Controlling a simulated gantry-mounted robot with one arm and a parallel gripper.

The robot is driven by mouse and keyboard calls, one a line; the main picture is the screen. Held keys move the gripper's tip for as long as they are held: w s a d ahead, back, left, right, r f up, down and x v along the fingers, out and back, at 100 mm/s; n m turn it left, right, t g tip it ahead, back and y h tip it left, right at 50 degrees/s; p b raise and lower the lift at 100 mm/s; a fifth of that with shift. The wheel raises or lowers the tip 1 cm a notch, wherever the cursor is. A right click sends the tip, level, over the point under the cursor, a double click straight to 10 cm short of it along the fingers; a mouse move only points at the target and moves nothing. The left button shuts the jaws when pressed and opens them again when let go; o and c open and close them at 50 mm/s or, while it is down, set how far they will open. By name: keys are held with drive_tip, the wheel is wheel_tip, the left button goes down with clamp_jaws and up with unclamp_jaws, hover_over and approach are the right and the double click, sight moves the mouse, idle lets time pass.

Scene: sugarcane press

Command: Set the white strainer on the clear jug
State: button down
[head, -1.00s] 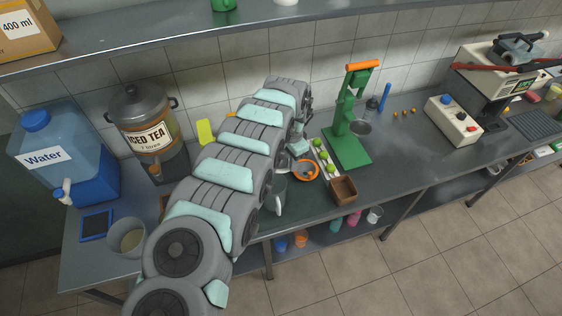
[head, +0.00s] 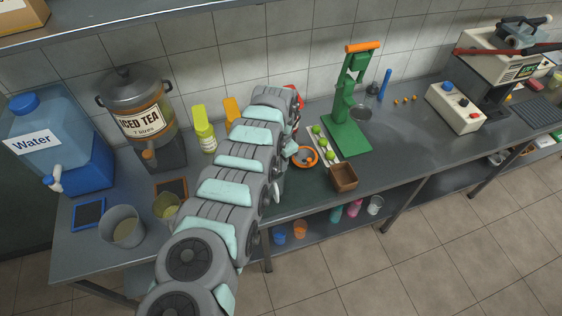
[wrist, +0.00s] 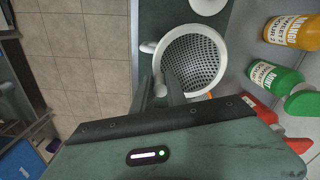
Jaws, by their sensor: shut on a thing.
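The white strainer (wrist: 190,60) shows in the wrist view as a round perforated bowl with a white rim, seen from above. My gripper (wrist: 168,88) is at its lower-left edge, with its two dark fingers shut on a white part of the strainer. Another small white piece sticks out at the rim's left; I cannot tell whether it belongs to the strainer or to something below. The clear jug cannot be made out in either current view.
A green press (head: 347,130) stands right of my arm, with limes and an orange-rimmed bowl (head: 305,157) and a brown box (head: 343,178) before it. An iced tea dispenser (head: 140,115) and water container (head: 60,145) stand left. Bottles (wrist: 275,78) stand right in the wrist view.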

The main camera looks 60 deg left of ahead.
drive_tip(key=shift+f+b, duration=1.65)
drive_tip(key=shift+f, duration=0.8)
drive_tip(key=shift+f, duration=0.1)
drive_tip(key=c, duration=0.8)
unclamp_jaws()
drive_tip(key=shift+o, duration=0.2)
drive_tip(key=shift+r+p, duration=3.55)
drive_tip(key=shift+p, duration=0.25)
